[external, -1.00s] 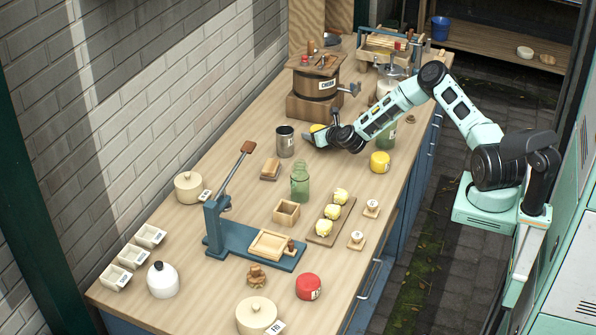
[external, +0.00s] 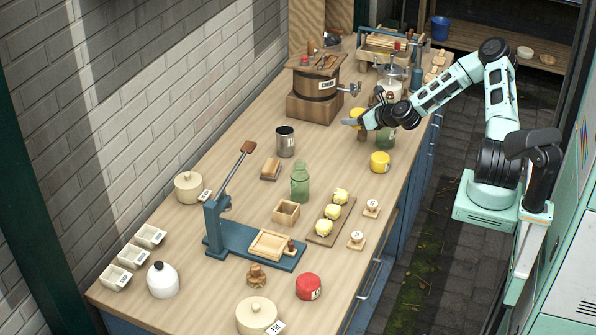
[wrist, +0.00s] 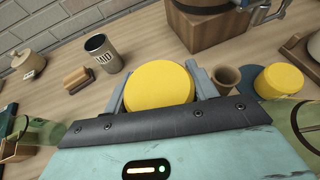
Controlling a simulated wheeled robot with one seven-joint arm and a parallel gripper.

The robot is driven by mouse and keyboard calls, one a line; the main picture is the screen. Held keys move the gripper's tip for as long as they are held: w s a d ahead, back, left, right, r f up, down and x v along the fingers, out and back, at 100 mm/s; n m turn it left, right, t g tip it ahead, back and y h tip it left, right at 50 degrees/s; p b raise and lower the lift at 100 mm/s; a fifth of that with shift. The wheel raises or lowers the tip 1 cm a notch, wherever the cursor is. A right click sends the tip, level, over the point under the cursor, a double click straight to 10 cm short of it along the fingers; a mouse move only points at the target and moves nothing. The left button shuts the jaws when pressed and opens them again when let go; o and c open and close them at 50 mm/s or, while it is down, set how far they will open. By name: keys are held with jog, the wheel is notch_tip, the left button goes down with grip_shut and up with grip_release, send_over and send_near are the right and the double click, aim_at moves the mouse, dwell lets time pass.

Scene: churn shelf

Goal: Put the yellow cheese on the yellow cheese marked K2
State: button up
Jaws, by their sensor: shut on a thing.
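My gripper (external: 351,121) is shut on a yellow cheese (wrist: 160,86), a round block held between the two grey fingers in the wrist view. In the external view the held cheese (external: 357,115) shows partly behind the gripper, which looks to be above the table in front of the churn. A second yellow cheese (external: 380,162) stands on the table to the lower right of the gripper, with a small pale label too small to read.
The wooden churn (external: 318,84) stands behind the gripper. A grey metal cup (external: 285,141) is to the left, a green jar (external: 386,137) close to the second cheese. A green bottle (external: 300,182) and a board of pale yellow lumps (external: 322,233) lie nearer.

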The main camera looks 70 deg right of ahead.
aim_at(376, 155)
jog(key=s+a+r+n+y+p, duration=0.1)
jog(key=s+a+r+n+y, duration=0.15)
jog(key=s+a, duration=0.45)
jog(key=shift+t, duration=0.4)
jog(key=f, duration=0.3)
jog(key=s+d+f, duration=0.1)
jog(key=f, duration=0.2)
jog(key=s+f+p, duration=0.1)
jog(key=f, duration=0.2)
jog(key=shift+s+d, duration=0.25)
jog(key=shift+d, duration=0.1)
jog(key=shift+f, duration=0.1)
jog(key=o, duration=1.1)
